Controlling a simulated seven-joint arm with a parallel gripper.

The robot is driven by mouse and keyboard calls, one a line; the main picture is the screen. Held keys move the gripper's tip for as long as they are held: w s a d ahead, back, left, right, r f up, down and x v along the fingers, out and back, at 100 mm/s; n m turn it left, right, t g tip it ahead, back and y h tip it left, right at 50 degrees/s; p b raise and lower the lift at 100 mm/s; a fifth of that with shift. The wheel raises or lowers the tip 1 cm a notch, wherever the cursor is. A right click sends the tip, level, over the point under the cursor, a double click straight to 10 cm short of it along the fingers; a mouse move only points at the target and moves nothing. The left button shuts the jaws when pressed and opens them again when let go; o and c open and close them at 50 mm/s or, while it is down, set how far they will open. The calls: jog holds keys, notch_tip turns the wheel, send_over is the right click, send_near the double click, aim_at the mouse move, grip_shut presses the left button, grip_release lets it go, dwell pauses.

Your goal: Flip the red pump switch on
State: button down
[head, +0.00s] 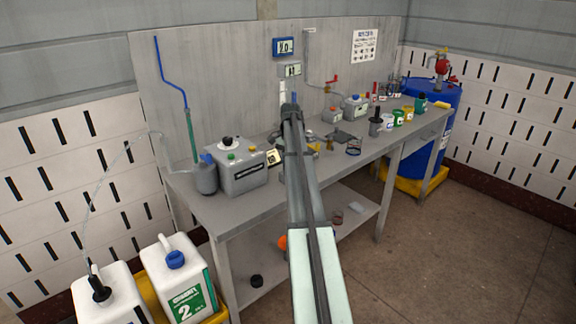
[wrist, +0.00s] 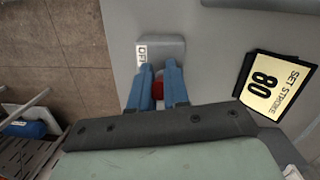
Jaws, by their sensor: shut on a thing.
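The red pump switch (wrist: 158,88) shows in the wrist view between the two blue fingers of my gripper (wrist: 157,68). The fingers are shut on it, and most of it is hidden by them. Just beyond the fingertips is a grey plate (wrist: 168,46) with a white label (wrist: 141,54) that reads "OF" with its end cut off or unclear. In the head view my arm covers the switch and the gripper.
A yellow "SET STROKE 80" card (wrist: 275,87) is right of the gripper; it also shows in the head view (head: 273,157). A grey pump box (head: 237,172) stands on the bench (head: 245,205). Several bottles and cups stand farther right. White jugs (head: 178,275) are on the floor at left.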

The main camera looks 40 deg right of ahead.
jog(key=d+y, duration=0.1)
jog(key=y, duration=0.1)
jog(key=shift+d+r+y, duration=0.1)
jog(key=shift+d+y, duration=0.05)
jog(key=shift+y, duration=0.25)
jog(key=c, duration=1.1)
grip_release()
jog(key=shift+r, duration=0.15)
jog(key=shift+w+d+r, duration=0.15)
jog(key=shift+d+r, duration=0.2)
jog(key=shift+r, duration=0.1)
jog(key=w+d, duration=0.1)
jog(key=d, duration=0.6)
jog(key=w+d, duration=0.1)
jog(key=d, duration=0.3)
jog(key=shift+w+d+f, duration=0.1)
jog(key=shift+w+d, duration=0.05)
jog(key=shift+w, duration=0.15)
